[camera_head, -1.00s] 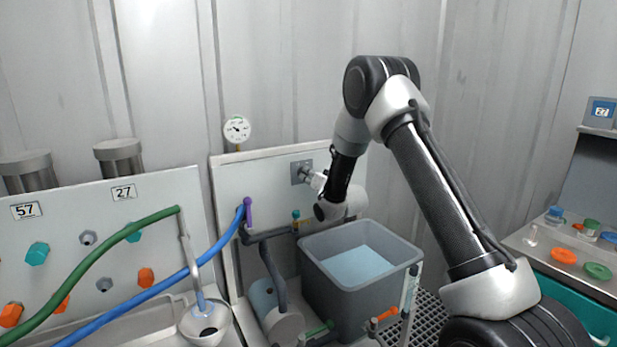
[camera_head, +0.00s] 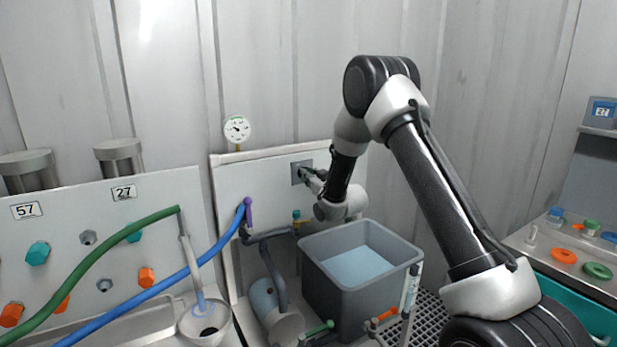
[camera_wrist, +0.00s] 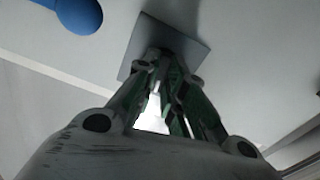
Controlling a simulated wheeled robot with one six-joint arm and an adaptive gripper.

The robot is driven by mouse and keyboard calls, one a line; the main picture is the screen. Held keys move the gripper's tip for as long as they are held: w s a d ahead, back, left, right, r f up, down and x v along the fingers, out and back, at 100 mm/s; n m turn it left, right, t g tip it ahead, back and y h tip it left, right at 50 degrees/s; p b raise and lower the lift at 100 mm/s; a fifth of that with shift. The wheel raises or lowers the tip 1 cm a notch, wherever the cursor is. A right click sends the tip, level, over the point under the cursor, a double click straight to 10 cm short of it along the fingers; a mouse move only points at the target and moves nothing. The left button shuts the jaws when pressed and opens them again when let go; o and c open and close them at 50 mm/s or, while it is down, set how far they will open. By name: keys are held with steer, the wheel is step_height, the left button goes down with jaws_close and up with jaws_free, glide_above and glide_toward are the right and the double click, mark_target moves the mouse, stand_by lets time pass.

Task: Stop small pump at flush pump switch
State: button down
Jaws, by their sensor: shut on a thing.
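The flush pump switch shows as a grey square plate (camera_head: 296,173) on the white panel, above the grey tank. It also shows in the wrist view as a dark plate (camera_wrist: 196,47). My gripper (camera_head: 306,175) is at the plate, and in the wrist view its fingers (camera_wrist: 163,62) come together against the plate's middle. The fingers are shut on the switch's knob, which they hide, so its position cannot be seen. The small pump (camera_head: 276,308) sits low to the left of the tank, with a grey pipe rising from it.
The grey tank (camera_head: 328,284) of pale water stands below my arm. A blue hose (camera_head: 185,272) and a green hose (camera_head: 95,257) run at the left. A pressure gauge (camera_head: 237,129) sits above the panel. A blue knob end (camera_wrist: 80,14) is at the wrist view's top left.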

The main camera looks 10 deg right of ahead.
steer(key=shift+n, duration=2)
steer(key=c, duration=1.5)
jaws_free()
steer(key=v, duration=1.2)
